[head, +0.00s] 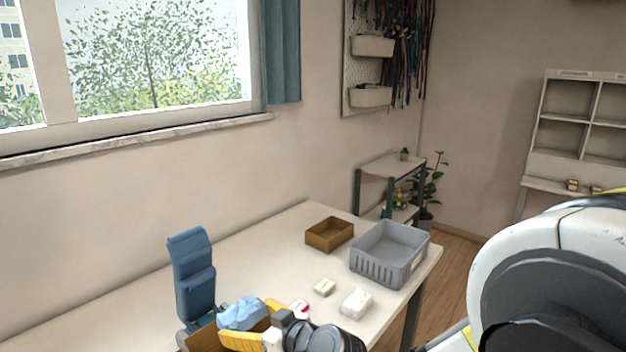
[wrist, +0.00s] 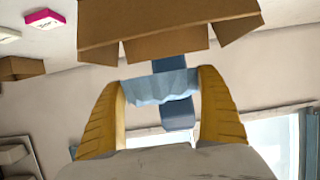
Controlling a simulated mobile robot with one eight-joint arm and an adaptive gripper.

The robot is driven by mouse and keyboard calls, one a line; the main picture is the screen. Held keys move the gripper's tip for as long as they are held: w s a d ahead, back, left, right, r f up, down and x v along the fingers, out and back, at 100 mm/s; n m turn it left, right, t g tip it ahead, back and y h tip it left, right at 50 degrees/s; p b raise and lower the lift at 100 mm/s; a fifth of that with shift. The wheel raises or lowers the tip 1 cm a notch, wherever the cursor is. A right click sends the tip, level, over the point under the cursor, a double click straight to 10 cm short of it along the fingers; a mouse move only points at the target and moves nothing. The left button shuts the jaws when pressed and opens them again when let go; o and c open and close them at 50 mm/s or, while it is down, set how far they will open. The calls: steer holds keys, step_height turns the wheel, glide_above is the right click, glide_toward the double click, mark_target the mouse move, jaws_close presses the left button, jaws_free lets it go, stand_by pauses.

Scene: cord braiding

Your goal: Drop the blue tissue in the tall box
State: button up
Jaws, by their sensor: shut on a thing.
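My gripper (head: 259,323) has yellow fingers and is shut on the blue tissue (head: 242,313), a crumpled light blue piece. In the wrist view the blue tissue (wrist: 160,88) spans the gap between the two fingers (wrist: 162,108). A brown cardboard box (head: 197,341) with flaps stands just below and beside the tissue, mostly hidden by the tissue and gripper and cut by the picture's bottom edge. In the wrist view the cardboard box (wrist: 170,22) shows at the top with its flaps spread. I cannot tell whether the tissue is fully over its opening.
A blue stepped holder (head: 191,275) stands just behind the cardboard box. A low brown tray (head: 330,235) and a grey basket (head: 378,268) sit at the table's far end. A white packet (head: 356,303), a small cream block (head: 325,287) and a pink-and-white item (head: 299,305) lie near my gripper.

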step_height(320, 180, down, 3)
steer(key=shift+r+b, duration=0.1)
steer(key=shift+b, duration=0.65)
steer(key=o, duration=0.6)
steer(key=shift+c, duration=0.2)
steer(key=v, duration=1.2)
steer(key=shift+d, duration=0.1)
